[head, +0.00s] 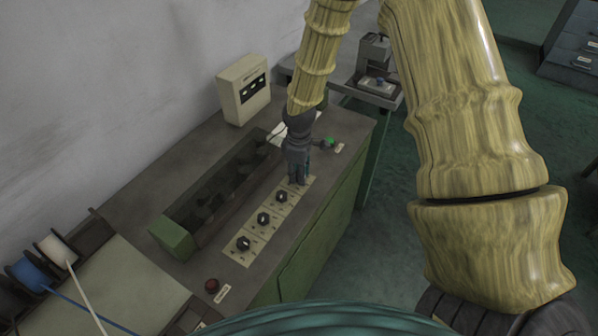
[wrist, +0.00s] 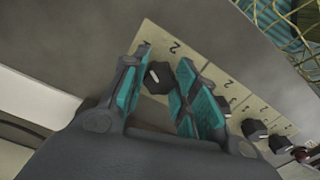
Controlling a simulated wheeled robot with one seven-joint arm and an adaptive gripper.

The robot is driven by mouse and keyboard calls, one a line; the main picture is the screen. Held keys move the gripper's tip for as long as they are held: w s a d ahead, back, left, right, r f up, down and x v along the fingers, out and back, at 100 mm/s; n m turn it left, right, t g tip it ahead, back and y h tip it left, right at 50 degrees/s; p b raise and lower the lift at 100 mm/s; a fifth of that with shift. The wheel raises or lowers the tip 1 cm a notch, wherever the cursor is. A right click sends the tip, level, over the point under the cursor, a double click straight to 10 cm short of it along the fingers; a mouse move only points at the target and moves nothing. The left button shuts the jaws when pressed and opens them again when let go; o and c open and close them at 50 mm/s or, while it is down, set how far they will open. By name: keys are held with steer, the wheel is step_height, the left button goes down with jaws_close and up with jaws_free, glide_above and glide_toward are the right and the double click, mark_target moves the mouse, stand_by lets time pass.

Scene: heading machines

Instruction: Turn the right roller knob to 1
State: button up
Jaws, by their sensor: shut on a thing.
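A cream panel strip (head: 254,255) on the bench top carries a row of black knobs with printed digits. Three knobs show in the head view: near (head: 243,243), middle (head: 263,219) and far (head: 281,197). My gripper (head: 298,181) is lowered over the strip's far right end and hides the knob there. The knob's exact pointer setting cannot be told.
A long dark roller trough (head: 222,187) with a green end block (head: 173,238) runs beside the strip. A green button (head: 330,142) is just beyond my gripper. A red button (head: 212,286) is at the near end. A cream meter box (head: 243,90) stands behind.

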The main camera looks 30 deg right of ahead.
steer(key=shift+d, duration=0.1)
stand_by(0.4)
steer(key=o, duration=1)
steer(key=shift+r, duration=0.1)
step_height(320, 180, up, 12)
steer(key=shift+f, duration=0.1)
stand_by(0.4)
